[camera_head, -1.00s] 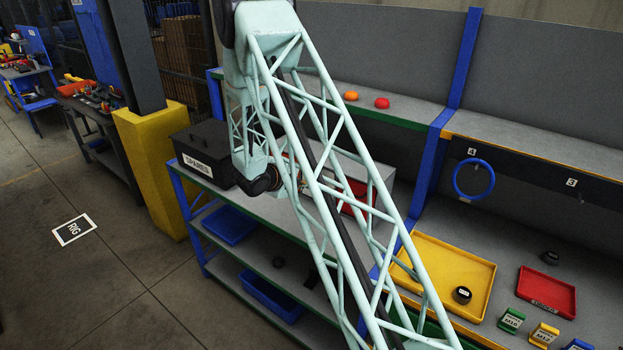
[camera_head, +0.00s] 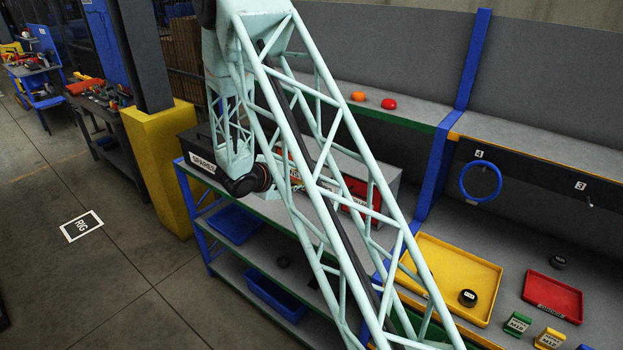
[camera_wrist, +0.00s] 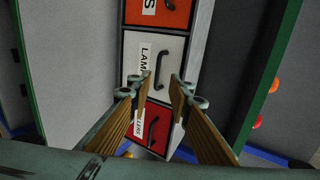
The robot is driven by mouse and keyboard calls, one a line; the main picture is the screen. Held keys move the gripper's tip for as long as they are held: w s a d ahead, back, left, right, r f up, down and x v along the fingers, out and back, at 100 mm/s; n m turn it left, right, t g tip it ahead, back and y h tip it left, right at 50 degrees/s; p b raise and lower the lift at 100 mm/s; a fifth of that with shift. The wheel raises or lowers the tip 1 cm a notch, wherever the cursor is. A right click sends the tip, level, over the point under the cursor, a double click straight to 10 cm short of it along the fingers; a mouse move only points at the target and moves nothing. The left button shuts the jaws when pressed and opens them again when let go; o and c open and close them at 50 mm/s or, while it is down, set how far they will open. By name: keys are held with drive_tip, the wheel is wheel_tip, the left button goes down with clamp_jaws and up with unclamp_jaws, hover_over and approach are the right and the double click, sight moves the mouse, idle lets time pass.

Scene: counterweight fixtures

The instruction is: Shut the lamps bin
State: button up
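The lamps bin (camera_wrist: 136,72) has a white front with a dark handle and a label partly reading "LAM". It is upper-middle in the wrist view, between an orange-fronted bin (camera_wrist: 155,13) and a red-fronted bin (camera_wrist: 165,118). I cannot tell how far it stands out. My gripper (camera_wrist: 163,86) is open and empty, its two fingers spread and pointing toward the bin fronts. The fingertips overlap the lower part of the white front in the picture; contact cannot be judged.
The bin unit stands on a grey shelf rack. A dark SPARES box (camera_head: 203,165) is beside it, partly behind my arm. Orange (camera_head: 358,96) and red (camera_head: 389,103) round items lie on the upper shelf. A yellow tray (camera_head: 450,262) is on the right bench.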

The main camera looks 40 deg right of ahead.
drive_tip(key=shift+v, duration=2)
drive_tip(key=s+a+r+m+g+y+b, duration=0.1)
drive_tip(key=s+a+r+m+b, duration=0.15)
drive_tip(key=s+r+m, duration=0.4)
drive_tip(key=s+a+r+m+g+y+b, duration=0.1)
drive_tip(key=s+r+m+b, duration=0.2)
drive_tip(key=s+m, duration=0.55)
drive_tip(key=s+a+r+m+g+y+b, duration=0.15)
drive_tip(key=s+r+m, duration=0.35)
drive_tip(key=s, duration=0.5)
drive_tip(key=s+a+f+m+t+y+b, duration=0.1)
drive_tip(key=s+a+m+t+y+b, duration=0.2)
drive_tip(key=s+a+m+y+b, duration=0.5)
drive_tip(key=s+a+m+b, duration=0.2)
drive_tip(key=s+a+m, duration=0.9)
drive_tip(key=s+a, duration=0.4)
drive_tip(key=shift+s+a+f+t, duration=0.25)
drive_tip(key=shift+s+t, duration=0.1)
drive_tip(key=shift+s, duration=0.55)
